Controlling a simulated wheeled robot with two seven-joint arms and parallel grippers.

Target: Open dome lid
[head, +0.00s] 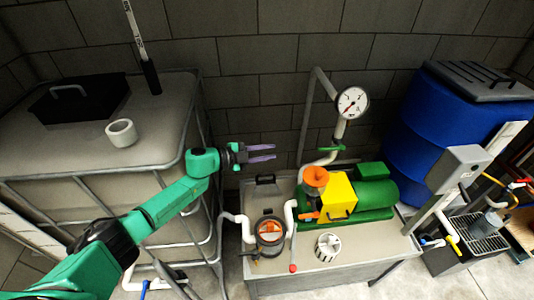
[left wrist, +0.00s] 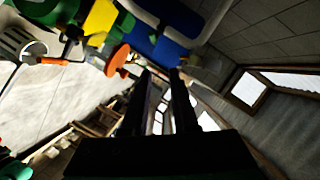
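My left gripper (head: 274,152) reaches in from the left and hangs in the air in front of the block wall, above and behind the bench. Its two fingers are apart with nothing between them; they also show parted in the left wrist view (left wrist: 160,85). A round filter housing (head: 270,230) with a dark rim and orange inside or on top stands on the bench, below the gripper and well apart from it. I cannot tell for sure whether its top is the dome lid. My right gripper is not in view.
A green and yellow pump (head: 340,193) with an orange funnel (head: 316,177) stands on the grey bench (head: 345,250), beside a white basket (head: 328,246). A pipe with a gauge (head: 351,102) rises behind. A caged tank (head: 100,130) is left, a blue barrel (head: 420,125) right.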

